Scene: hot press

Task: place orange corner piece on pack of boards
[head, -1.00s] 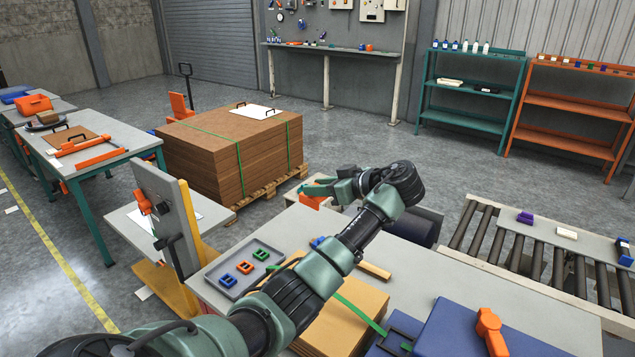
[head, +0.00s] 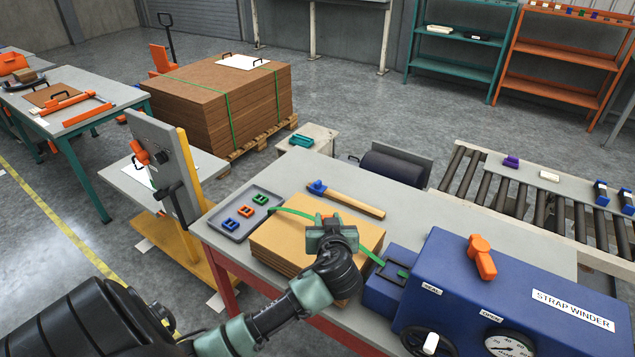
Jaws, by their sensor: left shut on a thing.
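The pack of boards (head: 277,239) is a tan stack on the grey table, with a green strap across it. My left gripper (head: 329,222) is over the top of the pack, toward its middle. My right gripper is not in view.
A grey tray (head: 236,233) with blue, orange and green pieces lies left of the pack. A blue-headed hammer (head: 345,200) lies behind it. The blue strap winder (head: 455,275) stands close on the right. A lever post (head: 163,160) stands at left.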

